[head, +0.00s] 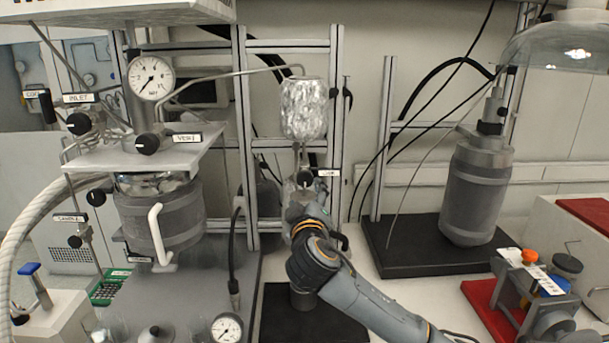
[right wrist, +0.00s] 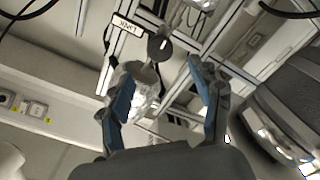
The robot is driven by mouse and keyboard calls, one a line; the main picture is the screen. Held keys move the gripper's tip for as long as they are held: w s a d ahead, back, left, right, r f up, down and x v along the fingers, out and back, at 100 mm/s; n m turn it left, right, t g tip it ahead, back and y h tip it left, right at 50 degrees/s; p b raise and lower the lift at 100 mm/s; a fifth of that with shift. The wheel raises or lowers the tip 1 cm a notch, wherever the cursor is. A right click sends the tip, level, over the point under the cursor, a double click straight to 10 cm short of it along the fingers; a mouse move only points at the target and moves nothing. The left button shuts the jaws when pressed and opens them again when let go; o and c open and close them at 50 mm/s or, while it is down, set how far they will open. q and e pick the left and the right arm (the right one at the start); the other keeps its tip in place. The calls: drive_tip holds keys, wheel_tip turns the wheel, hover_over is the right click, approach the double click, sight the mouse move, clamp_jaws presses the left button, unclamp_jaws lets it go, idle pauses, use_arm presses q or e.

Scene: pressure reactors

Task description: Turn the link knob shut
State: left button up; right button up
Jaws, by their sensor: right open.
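The link knob (right wrist: 160,46) is a dark round knob with a light bar on its face. It shows in the right wrist view just beyond my fingertips, beside a white label reading LINK (right wrist: 127,26). In the head view the knob (head: 305,178) sits below the foil-wrapped vessel (head: 304,108), with its label (head: 327,173) to its right. My right gripper (right wrist: 158,88) is open, with its blue-padded fingers apart and the knob ahead of the gap, not touched as far as I can see. In the head view my right arm hides most of that gripper. My left gripper is not in view.
A reactor (head: 160,215) with a gauge (head: 151,77) and several other knobs stands at left. Another grey reactor (head: 475,190) stands on a black base at right. Metal frame posts (head: 335,110) stand close to the link knob.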

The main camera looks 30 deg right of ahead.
sight(305, 180)
drive_tip(key=p+x, duration=0.3)
drive_tip(key=x, duration=0.6)
drive_tip(key=shift+w+d+p, duration=0.25)
drive_tip(key=shift+w+p, duration=0.1)
drive_tip(key=shift+w, duration=0.15)
drive_tip(key=shift+c, duration=0.2)
